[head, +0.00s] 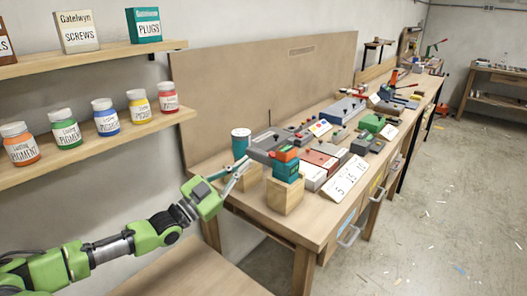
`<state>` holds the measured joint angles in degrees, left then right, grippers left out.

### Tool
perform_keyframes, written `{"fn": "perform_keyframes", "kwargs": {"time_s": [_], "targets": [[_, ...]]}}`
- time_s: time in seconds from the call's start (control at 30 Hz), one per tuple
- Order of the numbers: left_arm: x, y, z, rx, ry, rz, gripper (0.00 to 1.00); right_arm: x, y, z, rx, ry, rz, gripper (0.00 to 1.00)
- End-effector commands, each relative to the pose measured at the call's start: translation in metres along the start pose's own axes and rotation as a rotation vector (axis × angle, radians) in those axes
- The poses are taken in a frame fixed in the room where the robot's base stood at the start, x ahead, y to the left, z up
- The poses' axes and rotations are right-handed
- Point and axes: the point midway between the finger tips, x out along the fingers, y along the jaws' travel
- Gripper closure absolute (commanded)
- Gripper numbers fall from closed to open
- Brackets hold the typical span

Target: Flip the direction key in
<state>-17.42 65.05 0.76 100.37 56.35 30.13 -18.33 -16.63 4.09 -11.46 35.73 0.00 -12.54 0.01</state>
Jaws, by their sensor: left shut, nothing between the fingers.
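A teal and orange tool-like item (286,164) sits on a wooden block (285,195) at the near left corner of the workbench. A direction key is too small to make out on it. My left gripper (243,169) reaches in from the left, shut and empty. Its fingertips are just left of the tool in the picture, over a second wooden block (250,178). I cannot tell whether they touch anything. My right gripper is not in view.
A teal can (240,143) stands behind my left fingers. The workbench (310,226) carries several devices and a white number card (346,178). Shelves with pigment jars (65,134) hang above my left arm. The floor (440,210) at right is clear apart from scraps.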

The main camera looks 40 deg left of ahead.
Motion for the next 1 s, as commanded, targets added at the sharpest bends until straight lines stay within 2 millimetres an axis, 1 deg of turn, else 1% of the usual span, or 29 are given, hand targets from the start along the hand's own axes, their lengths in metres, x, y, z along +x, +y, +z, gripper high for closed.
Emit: {"fn": "perform_keyframes", "kwargs": {"time_s": [0.03, 0.2, 0.3, 0.47, 0.7, 0.83, 1.0], "targets": [[0.000, 0.000, 0.000, 0.000, 0.000, 0.000, 1.00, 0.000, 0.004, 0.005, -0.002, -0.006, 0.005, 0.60], [0.000, 0.000, 0.000, -0.001, -0.001, 0.000, 1.00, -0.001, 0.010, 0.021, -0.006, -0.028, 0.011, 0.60], [0.001, 0.001, 0.000, -0.001, -0.001, 0.000, 1.00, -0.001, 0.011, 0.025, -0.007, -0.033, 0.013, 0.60], [0.010, 0.000, 0.001, -0.001, 0.000, -0.001, 1.00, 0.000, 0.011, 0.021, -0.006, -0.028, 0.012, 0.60], [0.035, 0.000, 0.000, -0.002, 0.001, -0.002, 1.00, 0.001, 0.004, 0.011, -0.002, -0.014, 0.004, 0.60], [0.049, 0.000, -0.001, -0.002, 0.001, -0.001, 1.00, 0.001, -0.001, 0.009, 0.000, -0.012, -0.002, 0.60], [0.067, 0.000, 0.000, -0.001, 0.001, -0.001, 1.00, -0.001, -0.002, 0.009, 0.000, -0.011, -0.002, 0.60]]}}
